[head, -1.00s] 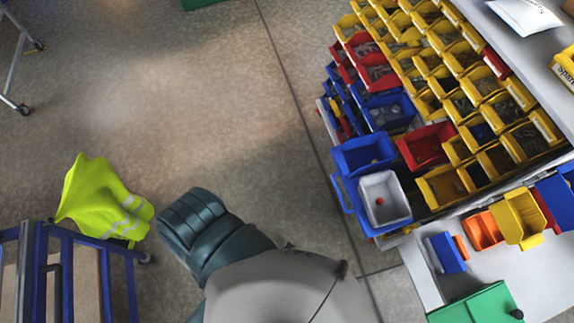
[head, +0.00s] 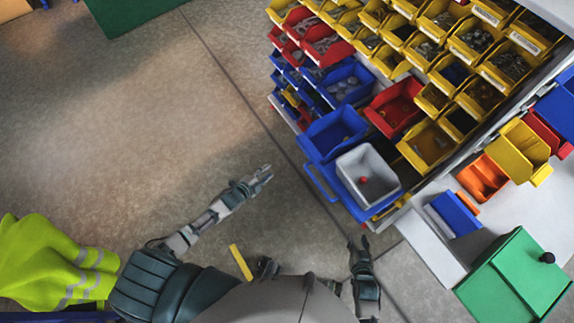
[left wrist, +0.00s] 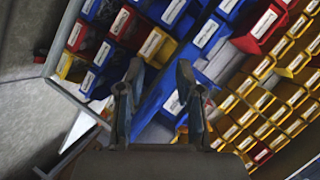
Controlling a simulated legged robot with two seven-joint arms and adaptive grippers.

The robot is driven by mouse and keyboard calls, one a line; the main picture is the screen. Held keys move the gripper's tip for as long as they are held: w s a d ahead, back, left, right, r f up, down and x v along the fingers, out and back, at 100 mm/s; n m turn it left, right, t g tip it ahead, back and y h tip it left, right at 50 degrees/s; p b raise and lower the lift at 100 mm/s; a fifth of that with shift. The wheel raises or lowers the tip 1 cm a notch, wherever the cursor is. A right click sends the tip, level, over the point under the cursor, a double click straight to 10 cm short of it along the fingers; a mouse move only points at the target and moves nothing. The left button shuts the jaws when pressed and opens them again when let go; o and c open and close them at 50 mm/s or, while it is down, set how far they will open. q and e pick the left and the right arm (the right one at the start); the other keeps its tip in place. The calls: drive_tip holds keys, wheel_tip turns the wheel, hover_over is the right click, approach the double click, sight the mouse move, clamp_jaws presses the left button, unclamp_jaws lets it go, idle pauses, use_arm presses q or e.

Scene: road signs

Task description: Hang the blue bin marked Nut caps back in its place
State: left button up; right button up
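A blue bin (head: 453,214) lies on the pale bench top beside an orange bin; its label is not readable. Other blue bins hang on the rack, including one at the lower corner (head: 336,132) and one holding pale parts (head: 345,84). No "Nut caps" label is legible. My left gripper (head: 264,174) is over the floor, left of the rack and apart from it. In the left wrist view its fingers (left wrist: 155,85) are spread and empty, with labelled rack bins beyond. My right gripper (head: 358,241) is near the rack's lower corner, apart from the bench bin, with fingertips apart and nothing visible between them.
A grey bin (head: 368,176) with a small red item stands at the rack's corner. Orange (head: 483,178) and yellow (head: 519,153) bins and a green box (head: 514,277) are on the bench. A hi-vis vest (head: 50,262) is at lower left.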

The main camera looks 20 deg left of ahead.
use_arm(q)
drive_tip(key=w+d+r+m+t+h+b, duration=0.1)
drive_tip(key=w+d+r+m+h+b, duration=0.5)
drive_tip(key=d+r+m+b, duration=0.2)
drive_tip(key=shift+d+r+m+h+b, duration=0.3)
drive_tip(key=shift+d+r+m, duration=0.4)
drive_tip(key=shift+d, duration=0.35)
use_arm(e)
wheel_tip(320, 180, up, 19)
drive_tip(key=w+a+t+y, duration=0.1)
drive_tip(key=w+a+t, duration=0.1)
drive_tip(key=t, duration=0.5)
drive_tip(key=shift+r+y, duration=0.15)
drive_tip(key=shift+y, duration=0.25)
use_arm(q)
drive_tip(key=shift+x, duration=0.85)
use_arm(e)
drive_tip(key=shift+d+f+m, duration=0.25)
drive_tip(key=shift+m, duration=0.05)
use_arm(q)
drive_tip(key=shift+w+d, duration=0.2)
drive_tip(key=shift+w, duration=0.1)
use_arm(e)
drive_tip(key=shift+a+f, duration=0.1)
drive_tip(key=shift+a, duration=0.1)
